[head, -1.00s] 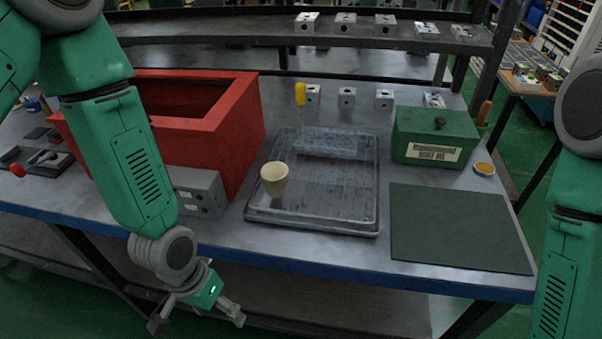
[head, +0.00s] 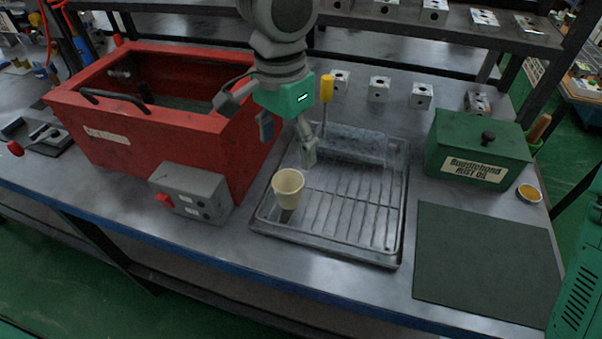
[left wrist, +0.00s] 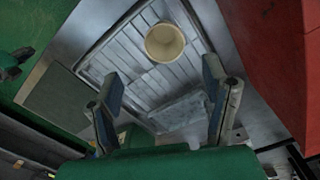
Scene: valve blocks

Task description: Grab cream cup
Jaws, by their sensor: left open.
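The cream cup (head: 288,188) stands upright near the left front side of the grey ribbed tray (head: 330,246). It also shows in the left wrist view (left wrist: 165,42), at the top, beyond the fingertips and between their lines. My left gripper (head: 288,142) is open and empty. It hangs over the back left part of the tray, behind the cup and apart from it. Its two spread fingers also show in the left wrist view (left wrist: 164,78). My right gripper is out of view.
A red open box (head: 150,120) stands left of the tray, with a grey switch box (head: 190,192) before it. A yellow-handled tool (head: 326,90) stands upright behind the tray. A green oil box (head: 476,148) and a dark mat (head: 485,260) are to the right.

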